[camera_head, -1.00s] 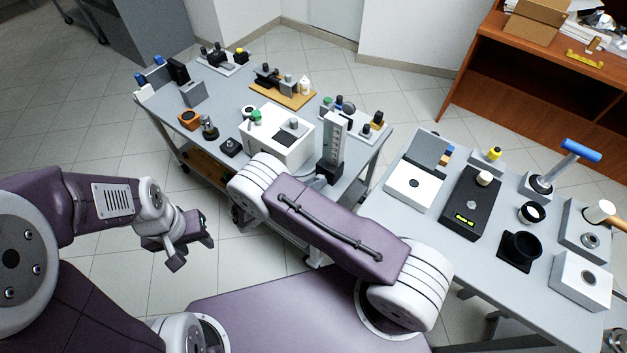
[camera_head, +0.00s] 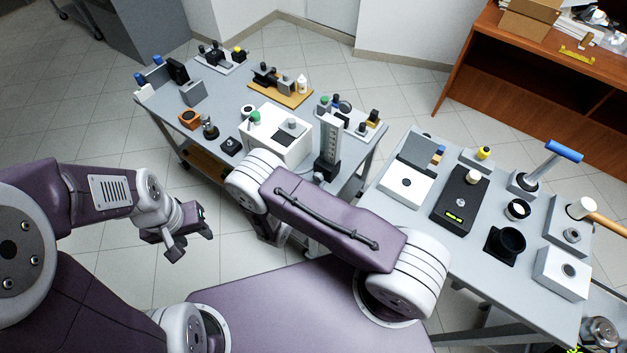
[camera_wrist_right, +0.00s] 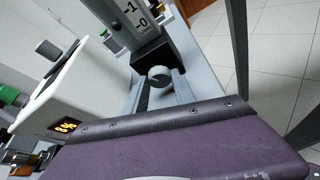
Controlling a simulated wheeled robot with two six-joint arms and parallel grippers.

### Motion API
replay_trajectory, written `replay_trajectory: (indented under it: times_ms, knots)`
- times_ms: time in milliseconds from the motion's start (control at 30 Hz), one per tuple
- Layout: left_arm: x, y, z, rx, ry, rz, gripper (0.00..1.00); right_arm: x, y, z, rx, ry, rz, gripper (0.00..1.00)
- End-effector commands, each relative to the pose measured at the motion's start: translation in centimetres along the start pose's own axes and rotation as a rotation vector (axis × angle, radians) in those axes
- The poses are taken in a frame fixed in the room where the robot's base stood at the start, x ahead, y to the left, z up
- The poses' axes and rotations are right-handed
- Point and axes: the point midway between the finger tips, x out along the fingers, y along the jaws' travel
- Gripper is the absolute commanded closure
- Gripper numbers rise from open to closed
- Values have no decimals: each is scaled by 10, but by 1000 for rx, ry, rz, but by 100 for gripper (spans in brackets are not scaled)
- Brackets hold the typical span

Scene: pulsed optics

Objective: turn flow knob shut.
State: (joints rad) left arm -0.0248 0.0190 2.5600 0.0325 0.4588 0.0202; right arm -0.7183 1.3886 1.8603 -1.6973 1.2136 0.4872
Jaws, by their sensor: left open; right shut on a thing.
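The flow knob (camera_wrist_right: 158,75) is a small round grey-white knob with a dark mark on its face, low on the black base of a flowmeter (camera_wrist_right: 122,22). The flowmeter also stands upright on the left cart in the head view (camera_head: 331,135), where the knob cannot be made out. In the right wrist view my right gripper (camera_wrist_right: 160,82) has a finger on each side of the knob and is shut on it. In the head view the right gripper is hidden beyond my forearm. My left gripper (camera_head: 191,238) is open and empty, over the floor away from the carts.
A white box (camera_head: 275,145) with a green knob stands just left of the flowmeter; its lit display shows in the wrist view (camera_wrist_right: 66,126). Small optics parts crowd the cart behind. The right table (camera_head: 465,240) holds several devices. Floor left of the carts is clear.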

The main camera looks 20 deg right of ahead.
Motion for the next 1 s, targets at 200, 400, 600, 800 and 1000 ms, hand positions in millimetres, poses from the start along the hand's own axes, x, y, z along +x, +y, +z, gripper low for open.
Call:
replay_trajectory:
  times_ms: [200, 400, 600, 800, 1000]
  knots:
    - [1, 0, 0, 0, 0, 0, 56, 1, -4, -1, 163, -1, 65, 100]
    - [2, 0, 0, 0, 0, 0, 56, 1, -5, -1, 286, -1, 116, 100]
    - [3, 0, 0, 0, 0, 0, 56, 1, -5, -1, 367, -1, 149, 100]
    - [3, 0, 0, 0, 0, 0, 56, 1, -5, -1, 408, -2, 166, 100]
    - [3, 0, 0, 0, 0, 0, 56, 1, -5, -1, 420, -2, 171, 100]
